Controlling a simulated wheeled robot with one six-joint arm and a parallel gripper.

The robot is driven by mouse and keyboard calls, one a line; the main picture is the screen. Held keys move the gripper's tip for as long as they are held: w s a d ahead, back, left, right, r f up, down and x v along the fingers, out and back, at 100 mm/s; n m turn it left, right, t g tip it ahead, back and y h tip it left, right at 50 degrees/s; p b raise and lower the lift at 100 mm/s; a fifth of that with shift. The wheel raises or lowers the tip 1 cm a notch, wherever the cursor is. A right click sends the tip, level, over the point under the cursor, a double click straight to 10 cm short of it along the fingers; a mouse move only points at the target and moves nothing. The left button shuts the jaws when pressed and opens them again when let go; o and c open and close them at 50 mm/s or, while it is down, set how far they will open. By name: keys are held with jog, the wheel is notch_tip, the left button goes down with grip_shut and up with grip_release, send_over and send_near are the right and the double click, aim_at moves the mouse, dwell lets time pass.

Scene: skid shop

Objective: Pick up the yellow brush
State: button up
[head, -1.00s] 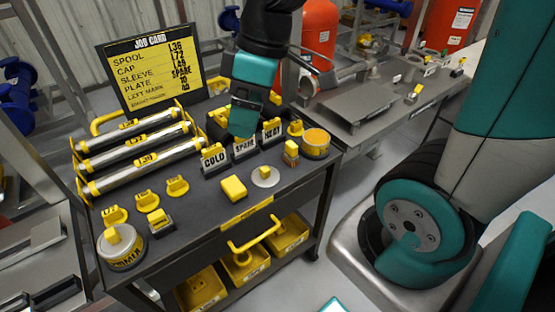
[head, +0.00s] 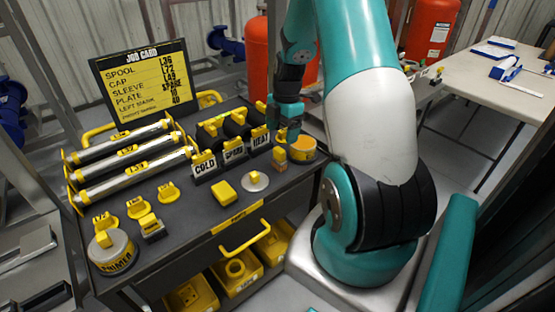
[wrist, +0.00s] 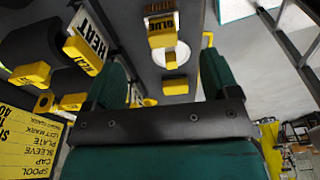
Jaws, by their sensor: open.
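A small upright block with a yellow top and an orange-brown lower part, apparently the yellow brush (head: 279,160), stands on the cart near its right end, in front of the orange-topped tin. In the wrist view, a yellow block lettered GLUE (wrist: 163,38) with a brown part shows beyond the fingers; it looks like the same thing. My gripper (head: 288,132) hangs just above and behind it, beside the HEAT sign. In the wrist view its two green fingers (wrist: 165,80) are apart with nothing held between them.
The orange-topped tin (head: 302,150) stands close on the right. The HEAT sign (head: 260,136) and dark rolls are close on the left. A pale disc with a yellow grip (head: 255,182) and a yellow block (head: 224,193) lie in front. The job card (head: 138,88) stands behind.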

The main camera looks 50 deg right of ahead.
aim_at(279, 158)
jog(key=f, duration=0.4)
jog(key=shift+w+a+f, duration=0.1)
jog(key=shift+a+f, duration=0.2)
jog(key=shift+f, duration=0.1)
jog(key=shift+a+f+p, duration=0.2)
jog(key=shift+f+p, duration=0.25)
jog(key=shift+f, duration=0.85)
jog(key=shift+a+f+p, duration=0.2)
jog(key=shift+f+p, duration=0.25)
jog(key=shift+f, duration=0.85)
jog(key=c, duration=1.1)
jog(key=shift+r, duration=0.1)
notch_tip(279, 158, up, 20)
jog(key=shift+f+b, duration=0.1)
jog(key=shift+b, duration=0.7)
jog(key=o, duration=0.4)
jog(key=shift+c, duration=1.1)
